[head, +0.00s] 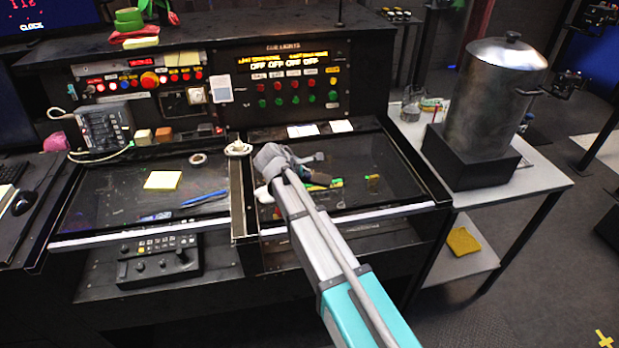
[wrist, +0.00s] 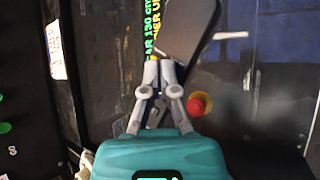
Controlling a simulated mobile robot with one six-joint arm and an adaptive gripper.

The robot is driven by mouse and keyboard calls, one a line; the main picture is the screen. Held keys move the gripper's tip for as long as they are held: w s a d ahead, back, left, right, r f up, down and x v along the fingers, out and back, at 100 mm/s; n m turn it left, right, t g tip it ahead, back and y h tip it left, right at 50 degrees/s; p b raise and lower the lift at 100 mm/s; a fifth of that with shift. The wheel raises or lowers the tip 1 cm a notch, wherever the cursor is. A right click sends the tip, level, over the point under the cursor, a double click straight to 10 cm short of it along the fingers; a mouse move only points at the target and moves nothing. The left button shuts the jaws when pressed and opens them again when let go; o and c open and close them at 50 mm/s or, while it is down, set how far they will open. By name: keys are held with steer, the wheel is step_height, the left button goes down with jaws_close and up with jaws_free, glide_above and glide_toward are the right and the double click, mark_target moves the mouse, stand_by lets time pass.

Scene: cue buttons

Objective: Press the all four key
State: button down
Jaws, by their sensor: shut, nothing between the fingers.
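Under the readouts are rows of red buttons (head: 279,86) and green buttons (head: 279,101). I cannot read which key is marked all four. In the wrist view green buttons (wrist: 4,127) show at the left edge, mostly cut off. My gripper (wrist: 160,66) is shut and empty over the dark desk surface, apart from the panel. In the head view my arm partly hides its fingers.
A red knob (wrist: 199,103) and a dark flat object (wrist: 190,32) lie close to my fingers. White paper notes (head: 303,130) lie before the panel. A metal pot (head: 490,95) stands on the side table at right. A keypad (head: 157,262) sits below the desk edge.

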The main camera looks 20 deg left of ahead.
steer(key=shift+r+p, duration=0.6)
steer(key=shift+r, duration=0.05)
steer(key=shift+r, duration=0.1)
steer(key=shift+r+p, duration=2.45)
steer(key=shift+p, duration=0.05)
steer(key=shift+d+f, duration=0.1)
